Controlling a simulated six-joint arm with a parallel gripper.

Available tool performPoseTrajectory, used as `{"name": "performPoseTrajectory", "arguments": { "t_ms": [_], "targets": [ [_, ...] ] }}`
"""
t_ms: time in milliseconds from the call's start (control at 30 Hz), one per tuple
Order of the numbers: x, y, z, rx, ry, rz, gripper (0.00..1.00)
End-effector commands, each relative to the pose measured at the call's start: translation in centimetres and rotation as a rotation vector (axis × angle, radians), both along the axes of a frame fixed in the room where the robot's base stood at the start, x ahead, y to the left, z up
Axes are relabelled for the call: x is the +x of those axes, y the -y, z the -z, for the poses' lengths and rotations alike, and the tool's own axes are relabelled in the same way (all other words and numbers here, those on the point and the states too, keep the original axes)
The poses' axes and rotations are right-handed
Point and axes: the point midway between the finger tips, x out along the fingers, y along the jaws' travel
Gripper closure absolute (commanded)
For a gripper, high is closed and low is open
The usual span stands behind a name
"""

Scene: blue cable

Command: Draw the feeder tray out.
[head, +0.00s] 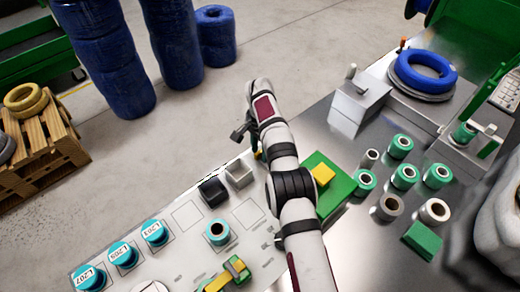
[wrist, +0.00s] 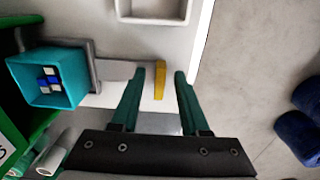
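In the wrist view, an upright yellow strip (wrist: 160,80), apparently the feeder tray's handle, stands at the end of a pale flat strip (wrist: 118,72). I take this strip to be the feeder tray; it runs left to a grey bracket beside a teal square box (wrist: 20,80) with small blue and white pieces inside. My gripper (wrist: 160,75) is open, its two green fingers on either side of the yellow strip, with a gap on each side. In the head view my arm hides most of this spot; the green feeder body (head: 335,205) with a yellow block (head: 322,175) shows behind it.
A pale open square bin (head: 239,174) and a black one (head: 212,192) stand near the table edge. Teal labelled spools (head: 154,233) stand at lower left. Green-wrapped spools (head: 404,177) and a blue cable coil (head: 426,71) are at right. Bare floor lies beyond the edge.

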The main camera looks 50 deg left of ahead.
Motion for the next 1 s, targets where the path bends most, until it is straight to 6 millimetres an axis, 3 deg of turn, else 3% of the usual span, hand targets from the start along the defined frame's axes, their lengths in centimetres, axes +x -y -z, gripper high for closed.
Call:
{"name": "performPoseTrajectory", "arguments": {
  "t_ms": [167, 400, 500, 767, 867, 967, 1000],
  "targets": [
    [0.0, -0.1, -0.6, 0.002, 0.001, 0.000, 0.55],
    [0.0, -0.1, -5.7, 0.003, 0.002, 0.000, 0.55],
    [0.0, 0.0, -7.0, 0.001, 0.001, 0.000, 0.55],
    [0.0, 0.0, -7.5, 0.000, 0.000, 0.000, 0.55],
    [0.1, 0.1, -7.8, 0.007, -0.003, 0.028, 0.41],
    [0.8, 0.7, -9.4, 0.065, -0.033, 0.258, 0.23],
    [1.0, 1.2, -10.4, 0.103, -0.058, 0.413, 0.15]
  ]
}}
